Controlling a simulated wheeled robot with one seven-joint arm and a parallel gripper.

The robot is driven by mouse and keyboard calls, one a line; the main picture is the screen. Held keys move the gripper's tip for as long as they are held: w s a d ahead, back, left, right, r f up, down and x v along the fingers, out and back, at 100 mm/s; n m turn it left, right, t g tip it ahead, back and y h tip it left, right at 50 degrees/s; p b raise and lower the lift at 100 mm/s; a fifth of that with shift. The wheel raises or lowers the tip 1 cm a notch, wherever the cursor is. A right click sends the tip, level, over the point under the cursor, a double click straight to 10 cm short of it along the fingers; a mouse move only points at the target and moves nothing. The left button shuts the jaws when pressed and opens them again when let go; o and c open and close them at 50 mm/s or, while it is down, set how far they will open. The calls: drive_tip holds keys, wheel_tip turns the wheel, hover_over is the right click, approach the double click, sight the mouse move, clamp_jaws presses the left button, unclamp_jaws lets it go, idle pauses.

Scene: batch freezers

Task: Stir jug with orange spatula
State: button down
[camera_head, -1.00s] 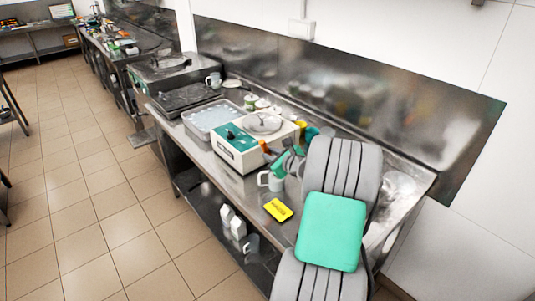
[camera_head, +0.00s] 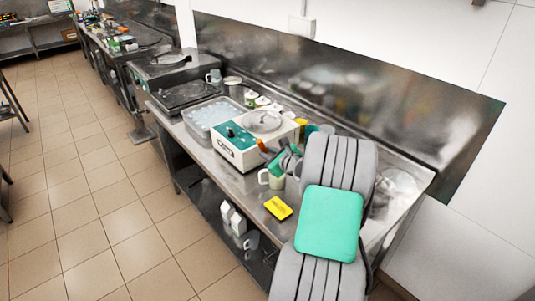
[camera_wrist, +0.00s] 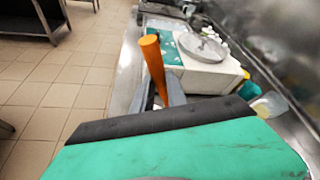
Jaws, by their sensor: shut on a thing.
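The orange spatula (camera_wrist: 153,62) shows in the wrist view as an orange handle standing up from between my gripper's fingers (camera_wrist: 168,97). In the head view a small orange end (camera_head: 262,146) shows at my gripper (camera_head: 282,160). My gripper is shut on the spatula. The white jug (camera_head: 272,179) stands on the steel counter just below my gripper, and its upper part is partly covered. The spatula's lower end is hidden, so I cannot tell how deep it sits in the jug.
A white and green batch freezer (camera_head: 236,147) stands close to the left of the jug. A yellow sign (camera_head: 278,208) lies at the counter's front edge. Yellow and teal cups (camera_head: 311,129) stand behind. Cartons (camera_head: 232,218) sit on the lower shelf.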

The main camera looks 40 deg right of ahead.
drive_tip(key=a+r, duration=0.3)
drive_tip(key=r, duration=0.4)
drive_tip(key=shift+r, duration=0.2)
drive_tip(key=shift+s, duration=0.1)
idle(0.9)
drive_tip(key=shift+r, duration=2.5)
drive_tip(key=shift+a, duration=0.1)
